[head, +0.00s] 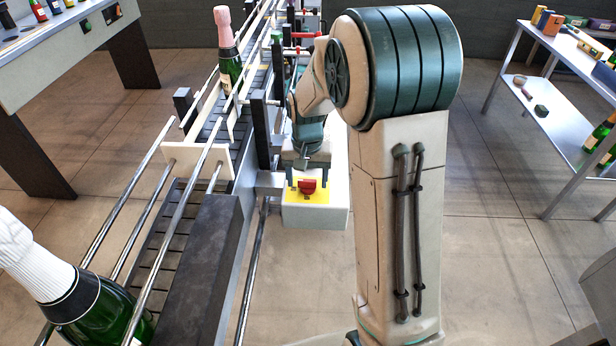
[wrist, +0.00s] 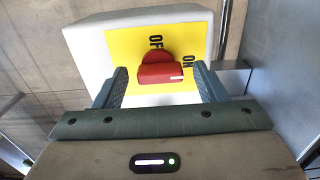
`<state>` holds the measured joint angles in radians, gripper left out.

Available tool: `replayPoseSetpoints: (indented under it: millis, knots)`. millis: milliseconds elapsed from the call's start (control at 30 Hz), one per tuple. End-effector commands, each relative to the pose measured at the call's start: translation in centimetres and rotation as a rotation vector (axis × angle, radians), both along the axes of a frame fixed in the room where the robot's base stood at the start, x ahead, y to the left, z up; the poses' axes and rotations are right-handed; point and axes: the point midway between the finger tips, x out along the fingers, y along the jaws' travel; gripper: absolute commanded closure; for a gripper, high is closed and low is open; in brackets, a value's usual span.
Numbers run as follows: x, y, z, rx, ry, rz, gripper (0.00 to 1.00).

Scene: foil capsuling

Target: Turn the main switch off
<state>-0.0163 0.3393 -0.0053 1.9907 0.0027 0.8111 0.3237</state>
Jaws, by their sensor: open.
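The main switch is a red rotary knob (head: 308,186) on a yellow plate (head: 321,197), fixed to a white box (head: 316,217) beside the conveyor. In the wrist view the red knob (wrist: 160,72) sits between my two fingers, and its white mark points right, towards the printed word ON. The word OFF is printed above the knob. My gripper (wrist: 160,85) is open, with one finger on each side of the knob; I cannot tell whether either touches it. In the head view my gripper (head: 307,180) is at the switch, its fingers small and dark.
A conveyor (head: 165,235) with metal rails runs along the left of the switch box. A pink-topped bottle (head: 228,60) stands on it, and a white-foiled bottle (head: 95,305) is at the near left. A shelf table (head: 560,105) stands at the right.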

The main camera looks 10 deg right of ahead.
Motion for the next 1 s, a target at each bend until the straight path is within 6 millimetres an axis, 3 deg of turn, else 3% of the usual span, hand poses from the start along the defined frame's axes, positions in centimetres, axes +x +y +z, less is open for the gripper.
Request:
replayPoseSetpoints:
  millis: [133,167,300,667,1000]
  knots:
    - [-0.01,0.0,0.01,0.0,0.0,0.0,0.35]
    - [-0.01,0.0,0.02,0.0,0.0,0.0,0.4]
    - [-0.01,0.0,0.03,0.0,0.0,0.0,0.79]
    - [-0.01,-0.09,0.05,-0.001,0.0,0.035,0.79]
    - [-0.03,-0.07,0.06,0.0,0.0,0.25,0.79]
